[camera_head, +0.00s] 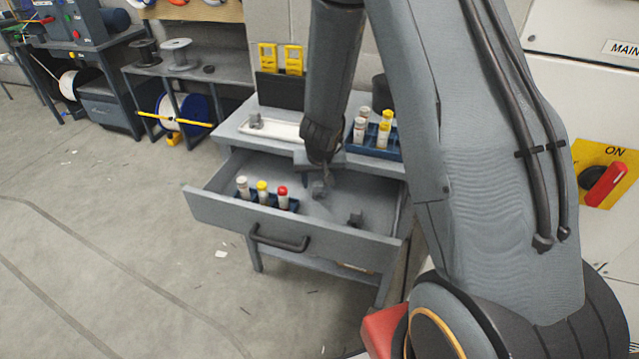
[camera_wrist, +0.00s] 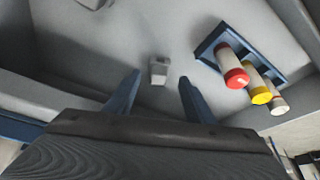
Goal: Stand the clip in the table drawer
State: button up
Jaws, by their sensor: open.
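The table drawer (camera_head: 330,232) is pulled open below the tabletop. My gripper (camera_head: 315,176) is over its inside, pointing down. In the wrist view my gripper (camera_wrist: 160,77) is open, with one finger to each side of a small grey clip (camera_wrist: 159,66). The clip also shows in the head view (camera_head: 319,189), just below the fingers. It seems to stand on the drawer floor with a gap to both fingers; its exact height is hard to tell. Another grey piece (camera_head: 355,218) lies in the drawer's front right, cut off at the wrist view's top left (camera_wrist: 92,3).
A blue rack (camera_head: 290,206) with three capped tubes stands in the drawer's left part. On the tabletop are a white tray (camera_head: 285,131) with a grey piece (camera_head: 256,121) and another blue rack (camera_head: 377,150) with tubes. The drawer floor between the rack and the front-right piece is clear.

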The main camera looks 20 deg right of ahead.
jog(key=s+a+r+y+p, duration=0.1)
jog(key=s+a+r+p, duration=0.15)
jog(key=r, duration=0.35)
jog(key=s+a+r+p, duration=0.1)
jog(key=s+r+p, duration=0.15)
jog(key=r, duration=0.45)
jog(key=s+r+n+g, duration=0.1)
jog(key=s+r, duration=0.1)
jog(key=s, duration=0.4)
jog(key=s+d+r, duration=0.1)
jog(key=s+r, duration=0.2)
jog(key=s, duration=0.3)
jog(key=s+r+n+g+b, duration=0.1)
jog(key=s+r, duration=0.2)
jog(key=s, duration=0.3)
jog(key=shift+d+r+n+g, duration=0.2)
jog(key=shift+n+g, duration=0.1)
jog(key=shift+s+f, duration=0.1)
jog(key=shift+f+b, duration=0.75)
